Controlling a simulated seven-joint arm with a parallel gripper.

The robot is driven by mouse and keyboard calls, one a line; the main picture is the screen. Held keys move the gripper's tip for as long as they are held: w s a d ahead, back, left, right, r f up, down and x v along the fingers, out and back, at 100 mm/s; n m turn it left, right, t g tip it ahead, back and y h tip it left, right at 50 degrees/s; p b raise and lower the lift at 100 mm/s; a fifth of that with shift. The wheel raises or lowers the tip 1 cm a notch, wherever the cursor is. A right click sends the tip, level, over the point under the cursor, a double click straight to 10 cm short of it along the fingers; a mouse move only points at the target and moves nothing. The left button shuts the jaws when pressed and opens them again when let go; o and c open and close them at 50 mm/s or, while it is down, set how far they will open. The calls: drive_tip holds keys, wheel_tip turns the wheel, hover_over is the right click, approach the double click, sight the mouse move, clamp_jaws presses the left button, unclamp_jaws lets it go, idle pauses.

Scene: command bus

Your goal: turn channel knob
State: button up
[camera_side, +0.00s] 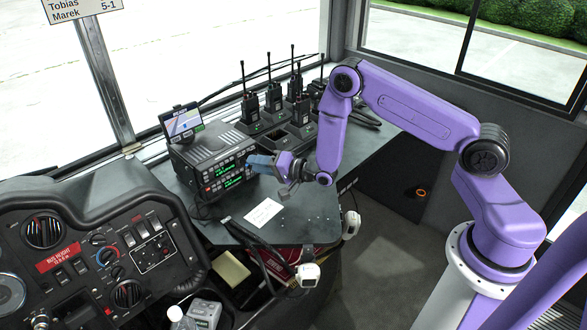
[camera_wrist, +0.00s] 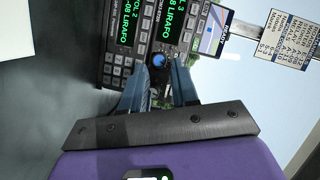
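The black radio unit (camera_side: 205,160) with green displays stands on the desk and faces my gripper (camera_side: 258,163). In the wrist view its panel (camera_wrist: 125,58) appears turned sideways. I see no clear contact with the knob. In the side view the fingers hide the knob and part of the panel.
A small screen (camera_side: 182,121) is mounted above the radio. Several handheld radios (camera_side: 273,97) stand in chargers behind my gripper. A white paper (camera_side: 263,212) lies on the desk in front. The bus dashboard (camera_side: 90,250) is at the left.

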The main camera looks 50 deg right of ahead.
drive_tip(key=v, duration=1.5)
drive_tip(key=shift+s+d, duration=0.2)
drive_tip(key=shift+s, duration=0.15)
drive_tip(key=shift+r, duration=0.15)
drive_tip(key=s+a+r+n+g, duration=0.3)
drive_tip(key=s+a+n+g, duration=0.1)
drive_tip(key=a+n+g, duration=0.15)
drive_tip(key=s+a+r+n+g, duration=0.2)
drive_tip(key=s+a+n+g, duration=0.15)
drive_tip(key=a+n, duration=0.35)
drive_tip(key=s+d+r+n+g+h, duration=0.2)
drive_tip(key=s+r+n, duration=0.3)
drive_tip(key=s, duration=0.5)
drive_tip(key=s+d+r+n+g+h, duration=0.3)
drive_tip(key=s+d+r+n+g, duration=0.1)
drive_tip(key=s, duration=0.6)
drive_tip(key=shift+s+d+r+n, duration=0.2)
drive_tip(key=shift+d+r+n, duration=0.15)
drive_tip(key=shift+d+r, duration=0.25)
